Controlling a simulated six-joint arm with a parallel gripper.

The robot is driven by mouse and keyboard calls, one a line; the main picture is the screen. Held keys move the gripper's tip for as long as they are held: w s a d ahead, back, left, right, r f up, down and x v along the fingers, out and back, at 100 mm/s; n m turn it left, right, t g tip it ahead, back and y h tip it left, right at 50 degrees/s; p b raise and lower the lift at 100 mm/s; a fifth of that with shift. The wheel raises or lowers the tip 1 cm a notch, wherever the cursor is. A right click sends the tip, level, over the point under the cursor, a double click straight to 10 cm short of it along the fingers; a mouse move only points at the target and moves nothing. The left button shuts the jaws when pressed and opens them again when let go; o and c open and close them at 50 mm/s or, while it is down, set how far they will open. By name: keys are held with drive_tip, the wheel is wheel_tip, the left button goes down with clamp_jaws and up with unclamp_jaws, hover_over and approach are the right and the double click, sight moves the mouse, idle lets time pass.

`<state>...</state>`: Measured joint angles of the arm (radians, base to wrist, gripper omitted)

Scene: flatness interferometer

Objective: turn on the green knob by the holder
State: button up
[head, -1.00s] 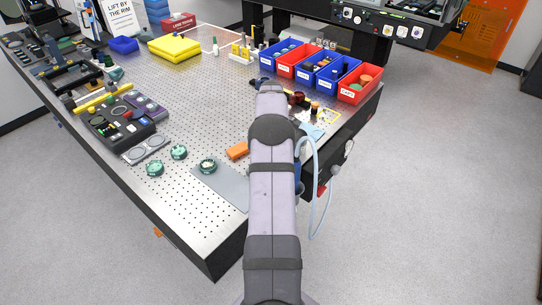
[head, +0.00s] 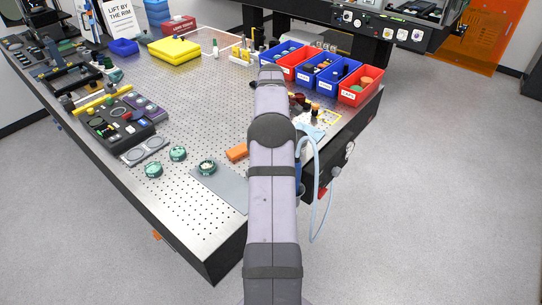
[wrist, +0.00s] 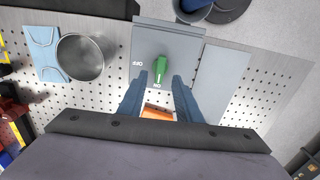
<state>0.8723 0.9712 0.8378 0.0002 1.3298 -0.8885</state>
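The green knob (wrist: 161,69) sits on a grey control box (wrist: 182,38) in the wrist view. "OFF" is printed to its left and "ON" just below it. The knob's long side runs nearly up and down in the picture, its lower end near "ON". My gripper (wrist: 160,82) is open, with one blue-grey finger on each side of the knob's lower end; I cannot tell whether they touch it. In the head view my arm hides the knob.
A metal cup (wrist: 81,57) and a light blue cloth (wrist: 45,52) lie left of the box. An orange block (wrist: 157,113) shows behind the fingers. A grey plate (wrist: 220,82) lies to the right. Red and blue bins (head: 360,87) line the bench's far right edge.

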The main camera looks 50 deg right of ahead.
drive_tip(key=shift+r, duration=1.3)
